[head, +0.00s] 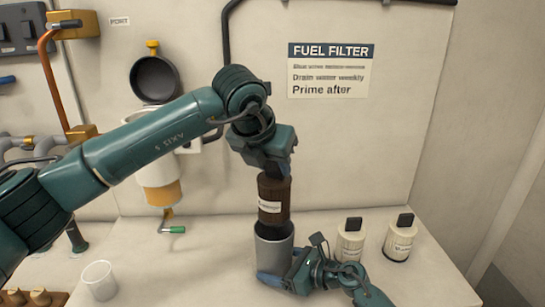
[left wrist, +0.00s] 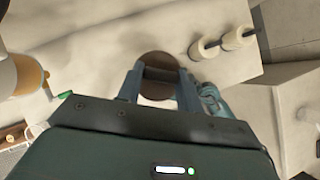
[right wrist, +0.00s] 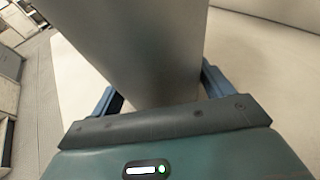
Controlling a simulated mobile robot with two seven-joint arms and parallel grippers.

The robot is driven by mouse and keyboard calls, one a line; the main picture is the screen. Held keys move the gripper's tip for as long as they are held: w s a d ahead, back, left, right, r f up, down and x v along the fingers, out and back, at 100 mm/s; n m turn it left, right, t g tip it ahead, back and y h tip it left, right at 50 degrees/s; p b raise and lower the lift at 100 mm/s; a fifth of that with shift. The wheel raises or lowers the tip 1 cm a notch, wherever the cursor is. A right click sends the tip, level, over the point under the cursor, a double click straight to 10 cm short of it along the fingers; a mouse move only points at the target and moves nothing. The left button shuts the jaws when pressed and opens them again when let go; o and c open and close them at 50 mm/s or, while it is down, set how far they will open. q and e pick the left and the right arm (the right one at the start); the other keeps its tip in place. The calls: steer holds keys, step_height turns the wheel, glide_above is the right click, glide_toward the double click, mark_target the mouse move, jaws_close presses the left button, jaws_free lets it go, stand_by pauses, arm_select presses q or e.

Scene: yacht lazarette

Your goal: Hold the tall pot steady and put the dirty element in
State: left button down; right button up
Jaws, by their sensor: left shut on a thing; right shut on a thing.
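The dirty element (head: 273,200) is a dark brown cylinder with a pale label. My left gripper (head: 277,170) is shut on its top and holds it upright over the tall pot. In the left wrist view the brown element (left wrist: 158,88) sits between the fingers. The tall pot (head: 273,250) is a grey metal cylinder standing on the bench. The element's lower end is at the pot's mouth; I cannot tell how far inside it is. My right gripper (head: 278,278) is shut on the pot low down. The pot (right wrist: 160,50) fills the space between its fingers in the right wrist view.
A clear cup (head: 99,280) stands at the left. The filter housing (head: 158,175) hangs on the wall with its dark lid (head: 155,79) raised.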

mark_target(272, 217)
arm_select(q)
steer(key=shift+f, duration=6.75)
steer(key=c, duration=0.9)
jaws_free()
steer(key=shift+o, duration=0.2)
steer(key=v, duration=1.2)
arm_select(e)
steer(key=o, duration=0.9)
steer(key=shift+c, duration=0.2)
